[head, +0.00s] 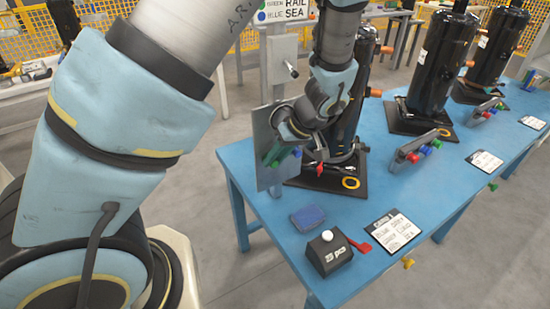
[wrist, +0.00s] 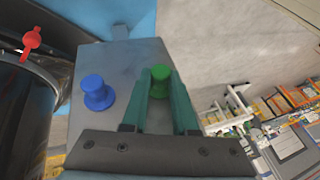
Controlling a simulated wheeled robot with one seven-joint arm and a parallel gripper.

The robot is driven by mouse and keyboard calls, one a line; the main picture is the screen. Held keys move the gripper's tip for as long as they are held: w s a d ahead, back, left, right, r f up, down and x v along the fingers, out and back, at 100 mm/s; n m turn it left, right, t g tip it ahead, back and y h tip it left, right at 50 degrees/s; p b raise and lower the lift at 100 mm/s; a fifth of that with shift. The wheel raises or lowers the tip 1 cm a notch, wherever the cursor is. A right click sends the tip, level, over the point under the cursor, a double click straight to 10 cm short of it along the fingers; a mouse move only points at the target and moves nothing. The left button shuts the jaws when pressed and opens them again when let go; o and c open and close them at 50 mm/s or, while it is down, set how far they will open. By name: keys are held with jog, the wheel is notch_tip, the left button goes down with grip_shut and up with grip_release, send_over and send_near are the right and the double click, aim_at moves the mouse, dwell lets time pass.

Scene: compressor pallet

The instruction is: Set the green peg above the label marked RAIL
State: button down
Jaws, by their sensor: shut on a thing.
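My gripper (wrist: 162,80) has its two green fingers closed around the green peg (wrist: 159,74), which stands at a grey metal plate (wrist: 128,60). The blue peg (wrist: 95,92) stands on the same plate to the left, apart from the fingers. In the head view the plate (head: 264,125) is upright beside the nearest black compressor, and my wrist partly covers it. A sign (head: 288,10) at the top reads GREEN RAIL and BLUE SEA, its upper part cut off. Whether the green peg is seated in the plate cannot be told.
A blue table (head: 345,215) carries several black compressors (head: 440,65). A red valve (wrist: 32,38) is close at the left in the wrist view.

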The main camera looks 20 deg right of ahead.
jog(key=s+d, duration=0.1)
jog(key=s, duration=0.5)
dwell(0.9)
